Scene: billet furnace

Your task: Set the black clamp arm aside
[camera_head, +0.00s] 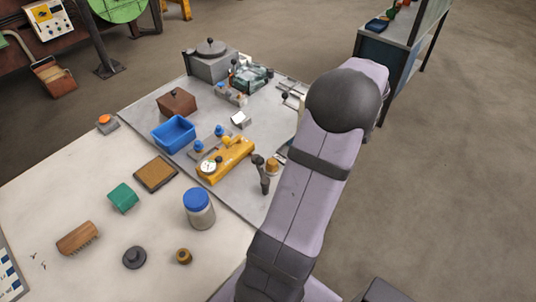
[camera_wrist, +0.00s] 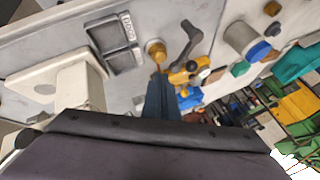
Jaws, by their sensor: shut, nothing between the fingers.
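The black clamp arm (camera_head: 262,174) is a dark, knobbed lever on the grey plate, beside the right end of the yellow fixture (camera_head: 225,161). In the wrist view the clamp arm (camera_wrist: 187,43) lies just beyond my fingertips and to the right, apart from them. A brass-orange knob (camera_wrist: 157,50) is next to it, directly ahead of the fingertips; it also shows in the head view (camera_head: 272,166). My gripper (camera_wrist: 160,76) is shut and empty, its dark blue fingers together. In the head view my gripper is hidden behind my arm.
A blue bin (camera_head: 173,134), a brown box (camera_head: 177,101) and a grey lidded pot (camera_head: 210,62) stand farther back on the plate. A blue-lidded jar (camera_head: 199,208) stands left of the clamp arm. The pale table (camera_head: 70,190) has open room between a brush, green block and small parts.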

